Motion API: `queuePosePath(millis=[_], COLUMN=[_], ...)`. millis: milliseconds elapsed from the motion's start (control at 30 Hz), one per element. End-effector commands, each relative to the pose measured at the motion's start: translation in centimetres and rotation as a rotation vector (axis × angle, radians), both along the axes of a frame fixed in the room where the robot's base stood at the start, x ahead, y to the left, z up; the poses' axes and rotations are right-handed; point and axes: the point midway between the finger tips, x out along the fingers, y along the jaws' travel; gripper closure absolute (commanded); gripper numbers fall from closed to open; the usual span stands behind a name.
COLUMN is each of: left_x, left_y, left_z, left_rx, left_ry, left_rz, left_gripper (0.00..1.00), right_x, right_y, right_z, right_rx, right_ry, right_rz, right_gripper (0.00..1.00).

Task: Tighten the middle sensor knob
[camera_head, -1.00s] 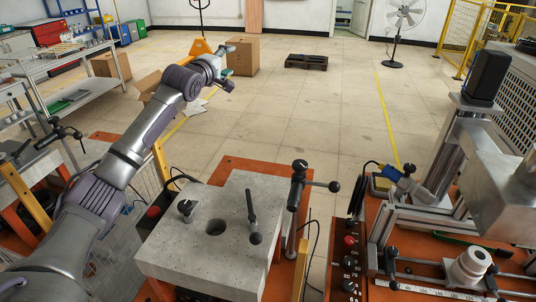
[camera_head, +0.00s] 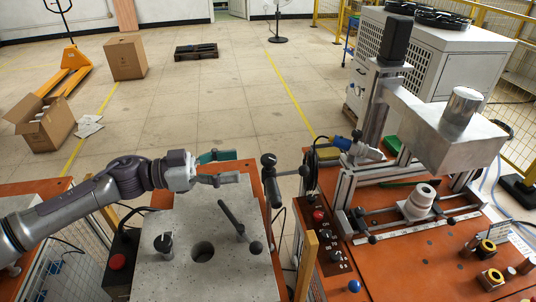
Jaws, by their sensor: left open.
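My left gripper (camera_head: 236,167) is open and empty. It is above the far edge of the grey stone block (camera_head: 190,275), with its fingers pointing right. A black post clamp with a round-ended side handle (camera_head: 289,174) stands just right of the fingertips, apart from them. On the block are a black slanted lever with ball ends (camera_head: 240,228), a small dark knob (camera_head: 163,244) at the left and a round hole (camera_head: 202,251). I cannot tell which of these is the middle sensor knob. My right gripper is not in view.
The orange bench at right holds a metal press frame (camera_head: 385,165), a white cylinder fitting (camera_head: 420,200) and a black switch panel (camera_head: 330,245). A red button (camera_head: 117,262) sits left of the block.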

Motion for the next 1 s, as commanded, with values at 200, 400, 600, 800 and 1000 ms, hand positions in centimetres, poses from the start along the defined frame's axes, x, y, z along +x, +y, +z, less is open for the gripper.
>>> queuePosePath(millis=[200,400,600,800,1000], left_x=[0.9,1.5,1.8,1.8,1.8], left_y=[-4.8,-7.8,-8.9,-9.0,-9.0], left_z=[0.5,0.2,0.0,0.0,0.0], left_rx=[-0.002,-0.001,0.0,0.0,-0.001], left_ry=[0.002,0.002,0.002,0.002,0.002], left_rz=[-0.001,0.002,0.003,0.004,0.003], left_gripper=[0.39,0.39,0.39,0.39,0.61], right_x=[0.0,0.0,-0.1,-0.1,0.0], right_y=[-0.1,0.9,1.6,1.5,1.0], right_z=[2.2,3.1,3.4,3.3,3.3], right_rx=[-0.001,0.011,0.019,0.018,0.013], right_ry=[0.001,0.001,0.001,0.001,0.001], right_rz=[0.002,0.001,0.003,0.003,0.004], right_gripper=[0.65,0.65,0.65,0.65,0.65])
